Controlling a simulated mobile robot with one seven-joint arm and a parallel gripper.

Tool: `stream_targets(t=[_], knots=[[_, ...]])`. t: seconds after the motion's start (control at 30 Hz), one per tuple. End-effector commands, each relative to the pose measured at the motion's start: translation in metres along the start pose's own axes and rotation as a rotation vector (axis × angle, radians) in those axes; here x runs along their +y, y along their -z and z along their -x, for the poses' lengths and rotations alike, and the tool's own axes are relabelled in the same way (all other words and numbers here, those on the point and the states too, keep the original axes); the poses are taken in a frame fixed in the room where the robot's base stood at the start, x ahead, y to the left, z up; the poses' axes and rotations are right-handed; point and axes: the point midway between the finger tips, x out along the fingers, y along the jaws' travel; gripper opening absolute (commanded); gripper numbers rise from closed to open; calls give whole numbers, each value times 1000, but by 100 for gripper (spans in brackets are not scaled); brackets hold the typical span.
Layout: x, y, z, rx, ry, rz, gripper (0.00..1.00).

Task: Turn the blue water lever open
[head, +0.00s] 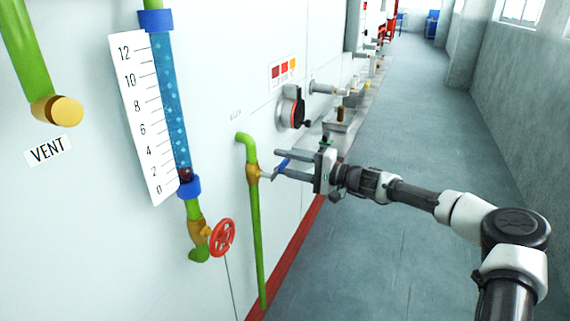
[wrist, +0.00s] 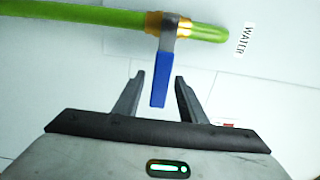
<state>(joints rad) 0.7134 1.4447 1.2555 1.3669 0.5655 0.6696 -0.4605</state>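The blue water lever (wrist: 161,80) shows in the wrist view on a brass valve in a green pipe, beside a label reading WATER (wrist: 244,39). The lever points from the pipe toward my gripper (wrist: 156,88). My gripper is open, with one finger on each side of the lever's blue end and a visible gap to both. In the head view my gripper (head: 279,164) reaches the wall from the right. The lever (head: 283,166) is partly hidden there by the fingers. The brass valve (head: 253,173) sits on the vertical green pipe (head: 257,235).
A red handwheel (head: 222,238) and a blue level tube (head: 168,105) with a number scale (head: 143,120) are left of the pipe. A round black and red device (head: 291,108) is on the wall beyond. The grey floor (head: 400,130) to the right is clear.

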Motion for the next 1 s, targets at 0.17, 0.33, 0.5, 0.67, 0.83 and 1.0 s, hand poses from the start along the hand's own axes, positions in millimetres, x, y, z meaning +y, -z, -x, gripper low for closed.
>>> stream_targets(t=[0.17, 0.33, 0.5, 0.67, 0.83, 1.0], knots=[[0, 0, 0, 0, 0, 0, 32], [0, 0, 0, 0, 0, 0, 4], [0, 0, 1, 0, 0, 0, 0], [1, 0, 1, 0, 0, -8, 0], [4, 0, 1, 0, -1, -56, 0], [12, -1, 1, 1, -2, -155, 0]])
